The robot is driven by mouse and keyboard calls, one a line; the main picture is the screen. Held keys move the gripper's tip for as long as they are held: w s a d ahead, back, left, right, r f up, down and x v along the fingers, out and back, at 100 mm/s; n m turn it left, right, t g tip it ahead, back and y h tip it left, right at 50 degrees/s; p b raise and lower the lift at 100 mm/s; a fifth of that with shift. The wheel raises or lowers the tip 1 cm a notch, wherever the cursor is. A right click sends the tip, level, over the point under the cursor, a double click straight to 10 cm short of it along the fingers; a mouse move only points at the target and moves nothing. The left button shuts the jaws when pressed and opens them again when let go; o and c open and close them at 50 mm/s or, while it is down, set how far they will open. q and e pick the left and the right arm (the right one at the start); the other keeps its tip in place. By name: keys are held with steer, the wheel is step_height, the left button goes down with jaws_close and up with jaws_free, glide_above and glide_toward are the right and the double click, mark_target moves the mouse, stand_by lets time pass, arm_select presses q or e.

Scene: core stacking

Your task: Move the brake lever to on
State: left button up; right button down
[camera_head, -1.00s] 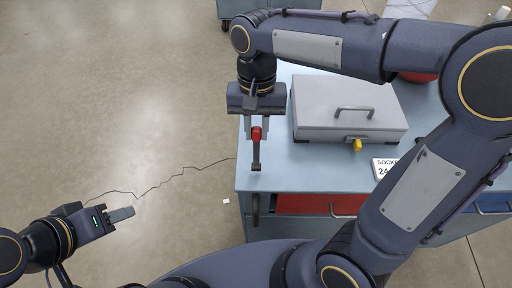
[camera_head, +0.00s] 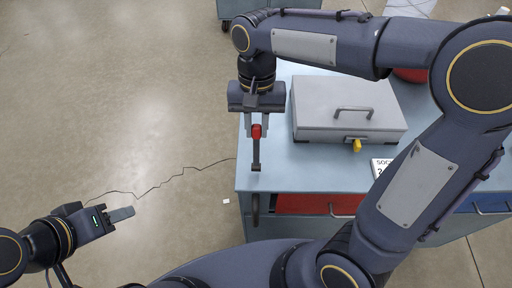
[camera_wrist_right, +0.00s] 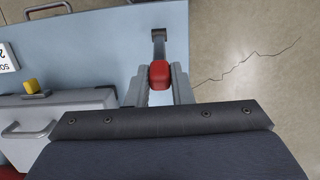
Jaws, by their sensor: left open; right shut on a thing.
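The brake lever (camera_head: 256,152) is a dark grey bar with a red knob, at the left edge of the blue cart top. My right gripper (camera_head: 257,128) comes from above in the head view and is shut on the red knob. In the right wrist view the red knob (camera_wrist_right: 160,74) sits between the two fingers, with the dark bar (camera_wrist_right: 158,45) running on beyond it. Labels for on or off are not visible. My left gripper (camera_head: 122,214) is over the floor at lower left, away from the cart, open and empty.
A grey toolbox (camera_head: 348,112) with a handle and yellow latch (camera_head: 357,146) stands right of the lever. A white label card (camera_head: 380,167) lies near it. The cart (camera_head: 300,178) has a red drawer (camera_head: 318,204) in front. Open floor lies to the left.

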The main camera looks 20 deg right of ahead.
steer(key=shift+w+d+f, duration=0.2)
steer(key=shift+w+f, duration=0.05)
steer(key=shift+w, duration=0.35)
steer(key=shift+w+d+f, duration=0.2)
steer(key=shift+w, duration=0.5)
steer(key=shift+w+d+f+p, duration=0.15)
steer(key=shift+w+d+f, duration=0.05)
steer(key=shift+w+f, duration=0.4)
steer(key=shift+w+d+f+p, duration=0.2)
steer(key=shift+w+f, duration=0.2)
steer(key=shift+w, duration=0.3)
steer(key=shift+w+d+f+b, duration=0.15)
steer(key=shift+w+f+b, duration=0.05)
steer(key=shift+w+f, duration=0.45)
steer(key=shift+w+d+f+b, duration=0.15)
steer(key=shift+w+f, duration=0.25)
steer(key=shift+f, duration=0.3)
steer(key=shift+f, duration=0.1)
